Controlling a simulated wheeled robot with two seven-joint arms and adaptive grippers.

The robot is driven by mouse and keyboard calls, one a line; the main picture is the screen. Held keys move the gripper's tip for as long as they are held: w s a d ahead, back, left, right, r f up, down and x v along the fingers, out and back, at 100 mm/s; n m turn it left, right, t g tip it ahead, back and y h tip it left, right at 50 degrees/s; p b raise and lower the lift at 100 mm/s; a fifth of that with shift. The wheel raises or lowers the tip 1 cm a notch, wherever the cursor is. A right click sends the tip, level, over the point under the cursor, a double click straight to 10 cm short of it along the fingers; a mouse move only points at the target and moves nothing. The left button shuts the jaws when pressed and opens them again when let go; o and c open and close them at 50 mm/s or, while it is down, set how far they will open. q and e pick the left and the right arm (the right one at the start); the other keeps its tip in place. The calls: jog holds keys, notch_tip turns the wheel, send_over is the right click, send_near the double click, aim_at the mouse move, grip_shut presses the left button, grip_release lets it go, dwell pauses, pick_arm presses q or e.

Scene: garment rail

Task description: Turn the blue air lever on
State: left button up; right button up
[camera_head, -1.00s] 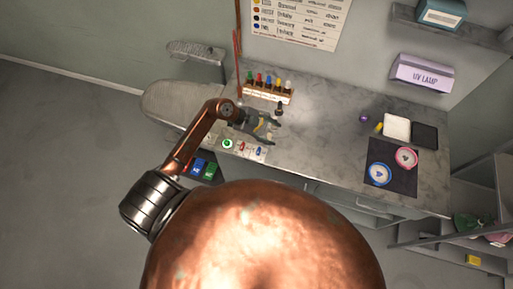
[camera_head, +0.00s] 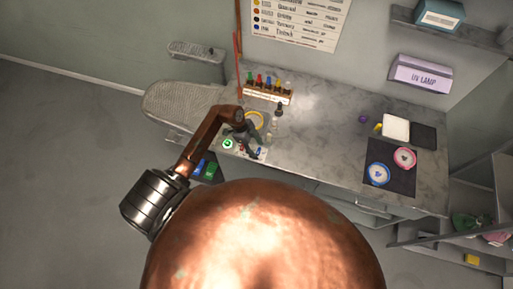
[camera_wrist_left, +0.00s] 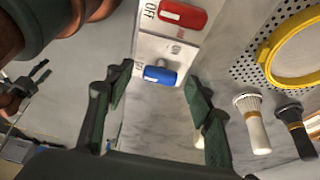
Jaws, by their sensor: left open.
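The blue lever (camera_wrist_left: 160,75) sits on a white labelled panel (camera_wrist_left: 150,48) in the left wrist view. In the head view the blue lever (camera_head: 259,150) is a small spot near the bench's front edge, close to my gripper's finger. My left gripper (camera_head: 250,153) is over the panel, pointing down. In the left wrist view its two dark fingers (camera_wrist_left: 158,92) are spread, with the blue lever between and beyond them. Contact cannot be told. A dark gripper-like shape (camera_wrist_left: 24,86), perhaps my right gripper, shows far off at the left edge.
A red lever (camera_wrist_left: 183,14) marked OFF is beside the blue one. A green round control (camera_head: 228,144) is left of it. A yellow ring (camera_wrist_left: 295,50) and two brushes (camera_wrist_left: 253,124) lie to the right. A bottle rack (camera_head: 266,93) stands behind. The bench middle is clear.

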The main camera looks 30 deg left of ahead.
pick_arm(q)
jog(key=c, duration=1.2)
jog(key=shift+o, duration=0.2)
